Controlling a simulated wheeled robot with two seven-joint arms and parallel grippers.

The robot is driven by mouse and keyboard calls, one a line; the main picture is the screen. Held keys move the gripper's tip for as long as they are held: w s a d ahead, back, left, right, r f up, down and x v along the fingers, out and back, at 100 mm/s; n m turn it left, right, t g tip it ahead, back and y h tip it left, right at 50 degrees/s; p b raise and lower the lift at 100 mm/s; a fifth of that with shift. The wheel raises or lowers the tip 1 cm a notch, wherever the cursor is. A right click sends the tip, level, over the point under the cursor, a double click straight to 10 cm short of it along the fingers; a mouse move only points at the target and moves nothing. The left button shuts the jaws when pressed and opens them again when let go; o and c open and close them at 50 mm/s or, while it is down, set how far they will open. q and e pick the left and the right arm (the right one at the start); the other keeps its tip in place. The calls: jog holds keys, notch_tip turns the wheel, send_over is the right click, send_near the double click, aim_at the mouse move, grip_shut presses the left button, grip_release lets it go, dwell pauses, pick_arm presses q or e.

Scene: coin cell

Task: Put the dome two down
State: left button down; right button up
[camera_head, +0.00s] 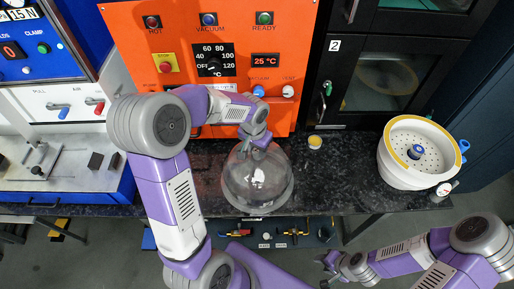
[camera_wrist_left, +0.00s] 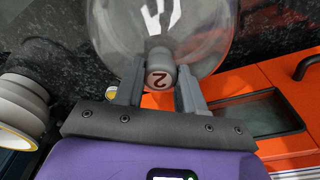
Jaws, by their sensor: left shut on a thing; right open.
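Dome two is a clear glass dome (camera_head: 258,188) with a grey knob marked "2" (camera_wrist_left: 158,76). My left gripper (camera_head: 254,145) is shut on that knob from above; in the left wrist view its two fingers (camera_wrist_left: 158,88) stand on either side of it. The dome is upright over the front part of the black counter; I cannot tell whether its rim touches the counter. A white round vessel (camera_head: 393,172) with a yellow ring and a perforated plate stands uncovered at the right. My right gripper (camera_head: 328,265) is open and empty, low in front of the counter.
An orange oven (camera_head: 136,45) stands behind the dome. A small yellow-topped jar (camera_head: 315,142) sits right of the dome. A black cabinet marked 2 (camera_head: 334,45) is at the back right. The counter (camera_head: 345,185) is clear between dome and vessel. A blue-based press (camera_head: 70,190) is at the left.

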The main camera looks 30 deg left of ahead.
pick_arm(q)
jog(key=shift+f, duration=0.1)
jog(key=c, duration=0.7)
grip_release()
jog(key=r, duration=0.4)
jog(key=s+r+p, duration=0.1)
jog(key=r, duration=0.3)
jog(key=r+p, duration=0.1)
jog(key=r, duration=0.3)
jog(key=shift+s+r, duration=0.1)
jog(key=shift+s, duration=0.15)
